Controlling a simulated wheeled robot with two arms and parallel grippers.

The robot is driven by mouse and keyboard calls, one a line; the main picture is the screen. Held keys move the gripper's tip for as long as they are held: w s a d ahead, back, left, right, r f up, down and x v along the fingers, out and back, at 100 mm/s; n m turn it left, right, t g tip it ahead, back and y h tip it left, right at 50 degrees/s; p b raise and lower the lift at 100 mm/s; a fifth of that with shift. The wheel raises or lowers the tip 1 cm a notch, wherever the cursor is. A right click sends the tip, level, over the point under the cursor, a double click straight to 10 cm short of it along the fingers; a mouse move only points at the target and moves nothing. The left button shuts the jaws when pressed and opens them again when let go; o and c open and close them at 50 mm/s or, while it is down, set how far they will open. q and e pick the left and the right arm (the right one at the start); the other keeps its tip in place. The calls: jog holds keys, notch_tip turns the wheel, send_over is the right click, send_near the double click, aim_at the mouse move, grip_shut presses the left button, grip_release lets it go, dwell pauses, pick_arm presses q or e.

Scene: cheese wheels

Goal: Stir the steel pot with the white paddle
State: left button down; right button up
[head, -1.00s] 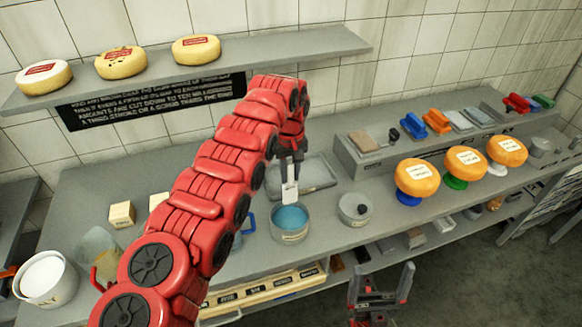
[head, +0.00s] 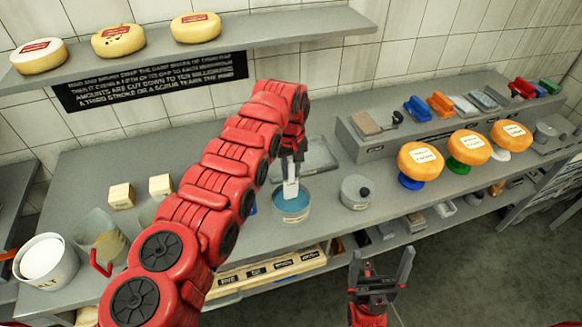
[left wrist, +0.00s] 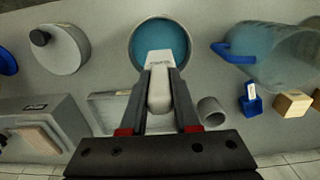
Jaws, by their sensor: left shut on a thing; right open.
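The steel pot (head: 291,208) stands on the grey counter and holds blue liquid. In the left wrist view the pot (left wrist: 133,42) is straight ahead of the fingers. My left gripper (head: 290,160) is above the pot, shut on the white paddle (head: 291,188). The paddle (left wrist: 160,72) points down into the pot, and its lower end is at the blue liquid; how deep it reaches is hard to tell. My right gripper (head: 381,280) is open and empty, low in front of the counter.
A lidded pot (head: 356,193) stands just right of the steel pot. A grey tray (head: 318,158) lies behind it. A clear jug with a blue handle (left wrist: 275,55) is close on the other side. Orange cheeses (head: 420,160) stand at the right.

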aim_at(291, 181)
pick_arm(q)
jog(key=shift+f+b, duration=1.8)
jog(key=shift+f, duration=0.9)
